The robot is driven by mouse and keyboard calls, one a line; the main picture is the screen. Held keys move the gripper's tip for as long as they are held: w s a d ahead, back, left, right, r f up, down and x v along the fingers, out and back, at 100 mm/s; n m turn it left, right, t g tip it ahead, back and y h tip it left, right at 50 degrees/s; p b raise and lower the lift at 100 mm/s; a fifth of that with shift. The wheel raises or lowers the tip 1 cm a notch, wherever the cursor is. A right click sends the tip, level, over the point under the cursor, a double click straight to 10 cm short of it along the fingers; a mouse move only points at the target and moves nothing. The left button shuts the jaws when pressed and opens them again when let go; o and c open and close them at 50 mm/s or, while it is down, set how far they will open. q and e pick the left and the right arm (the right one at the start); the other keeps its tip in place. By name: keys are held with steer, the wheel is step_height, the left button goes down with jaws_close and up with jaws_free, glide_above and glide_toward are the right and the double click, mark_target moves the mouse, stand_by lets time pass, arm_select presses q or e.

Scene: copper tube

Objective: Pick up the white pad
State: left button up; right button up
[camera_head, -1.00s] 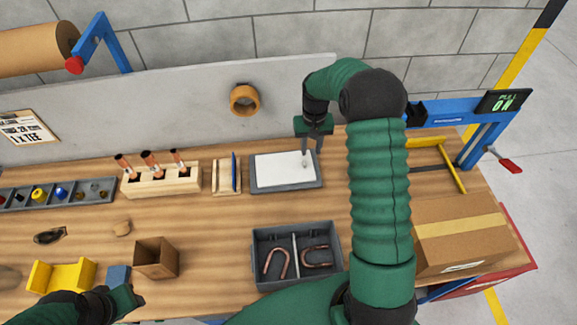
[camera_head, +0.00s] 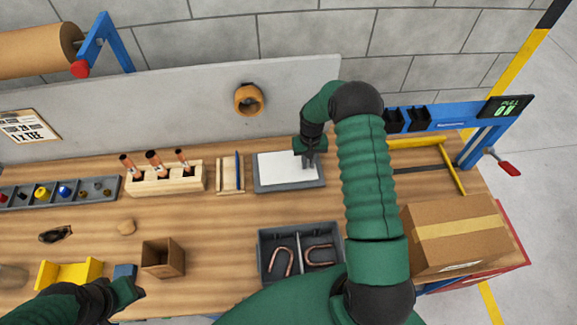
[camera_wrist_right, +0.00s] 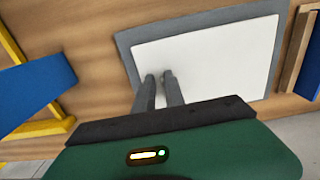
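The white pad (camera_head: 285,165) lies flat in a shallow grey tray (camera_head: 262,187) at the back of the bench. In the right wrist view the pad (camera_wrist_right: 215,60) fills much of the tray (camera_wrist_right: 128,48). My right gripper (camera_head: 308,162) points down over the pad's right part. In the wrist view its fingertips (camera_wrist_right: 160,77) are close together with a narrow gap, at or just above the pad's surface. I cannot tell whether they pinch any of it. My left gripper (camera_head: 128,292) is at the lower left, away from the pad; its fingers are not clear.
A wooden rack with copper tubes (camera_head: 165,182) and a wooden holder with a blue piece (camera_head: 230,174) stand left of the tray. A grey bin with bent tubes (camera_head: 300,252) is in front. A cardboard box (camera_head: 455,240) and yellow frame (camera_head: 450,165) are at right.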

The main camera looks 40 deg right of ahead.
arm_select(q)
steer(key=shift+s+a, duration=0.1)
steer(key=shift+a, duration=0.2)
arm_select(e)
steer(key=shift+s+a+r, duration=0.1)
steer(key=shift+a, duration=0.15)
jaws_close()
arm_select(q)
steer(key=shift+d, duration=0.15)
arm_select(e)
steer(key=shift+d, duration=0.15)
